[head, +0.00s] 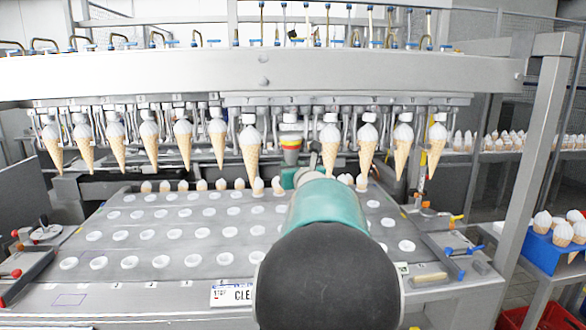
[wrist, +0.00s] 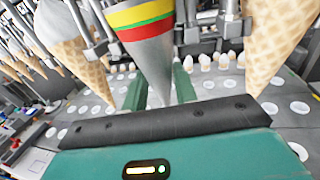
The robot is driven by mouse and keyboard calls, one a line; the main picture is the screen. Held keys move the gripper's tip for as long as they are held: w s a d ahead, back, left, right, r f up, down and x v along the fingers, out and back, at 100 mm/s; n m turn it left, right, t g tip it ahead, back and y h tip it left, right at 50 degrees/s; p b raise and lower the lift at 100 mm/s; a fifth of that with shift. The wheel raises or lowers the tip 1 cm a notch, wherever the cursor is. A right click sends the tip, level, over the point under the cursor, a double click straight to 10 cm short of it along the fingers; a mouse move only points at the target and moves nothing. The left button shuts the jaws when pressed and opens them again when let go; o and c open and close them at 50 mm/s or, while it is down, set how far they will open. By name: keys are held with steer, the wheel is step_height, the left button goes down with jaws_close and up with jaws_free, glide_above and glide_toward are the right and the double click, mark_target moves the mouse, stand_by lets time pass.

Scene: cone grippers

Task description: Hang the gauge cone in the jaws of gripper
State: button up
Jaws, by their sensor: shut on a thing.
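The gauge cone (head: 291,143) is a grey metal cone with yellow, green and red bands. It stands point down in the row of hanging ice cream cones, at about their height, in a place between two of them. The wrist view shows its banded body (wrist: 150,52) close up, nearly upright. My gripper (wrist: 160,92) is shut on the gauge cone, with one green finger on each side of its lower part. The cone's tip is hidden behind my gripper's dark edge. The head view does not show clearly whether the machine jaws above hold its top.
Ice cream cones hang close on both sides, one left (head: 250,150) and one right (head: 331,145). Below is a grey tray plate (head: 150,222) with rows of white-rimmed holes and several cones at its back. A blue box of cones (head: 545,250) stands at right.

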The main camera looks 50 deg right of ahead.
steer(key=shift+x, duration=0.85)
steer(key=shift+s+d+f, duration=0.1)
steer(key=shift+f, duration=0.4)
stand_by(1.1)
steer(key=o, duration=1.2)
steer(key=shift+o, duration=0.2)
steer(key=w+a+v, duration=0.1)
steer(key=v, duration=0.8)
steer(key=shift+a, duration=0.15)
stand_by(0.7)
